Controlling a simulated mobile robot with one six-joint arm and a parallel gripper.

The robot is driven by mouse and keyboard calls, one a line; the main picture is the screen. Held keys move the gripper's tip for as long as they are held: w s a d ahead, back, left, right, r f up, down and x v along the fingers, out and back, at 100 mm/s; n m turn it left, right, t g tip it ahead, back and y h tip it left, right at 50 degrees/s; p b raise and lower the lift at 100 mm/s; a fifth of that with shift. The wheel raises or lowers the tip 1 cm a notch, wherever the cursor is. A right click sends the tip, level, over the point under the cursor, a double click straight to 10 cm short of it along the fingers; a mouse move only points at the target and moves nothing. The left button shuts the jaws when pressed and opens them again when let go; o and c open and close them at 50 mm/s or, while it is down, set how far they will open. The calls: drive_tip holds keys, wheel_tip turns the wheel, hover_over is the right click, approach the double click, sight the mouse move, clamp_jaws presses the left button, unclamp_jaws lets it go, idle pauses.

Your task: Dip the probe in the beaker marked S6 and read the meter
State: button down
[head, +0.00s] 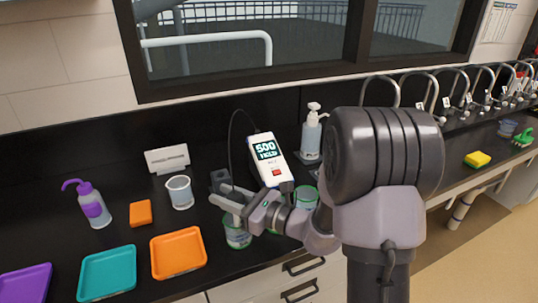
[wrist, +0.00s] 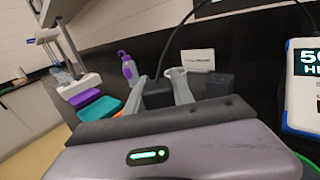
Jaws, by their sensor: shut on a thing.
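The white meter (head: 267,160) stands upright behind my gripper; its dark screen reads 500 with a smaller word below, apparently HELD. It is cut off at the right of the wrist view (wrist: 303,85). A black cable (head: 230,135) arches from the meter down to my gripper (head: 232,192), which is shut on the probe. The probe is mostly hidden by the jaws. A beaker with a green rim (head: 237,238) stands directly below the jaws; whether the tip is inside is unclear. A second green-rimmed beaker (head: 306,197) stands right of the meter, beside my arm. No S6 mark is legible.
Orange (head: 178,253), teal (head: 107,273) and purple (head: 25,284) trays lie in front. A pump bottle (head: 311,135) stands behind; taps (head: 433,90) line the right.

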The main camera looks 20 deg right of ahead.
wheel_tip(320, 180, up, 10)
drive_tip(key=p, duration=0.7)
drive_tip(key=shift+f+p, duration=0.25)
drive_tip(key=shift+p, duration=0.15)
drive_tip(key=shift+r, duration=0.1)
wheel_tip(320, 180, up, 3)
drive_tip(key=shift+f+p, duration=0.1)
drive_tip(key=shift+p, duration=1.1)
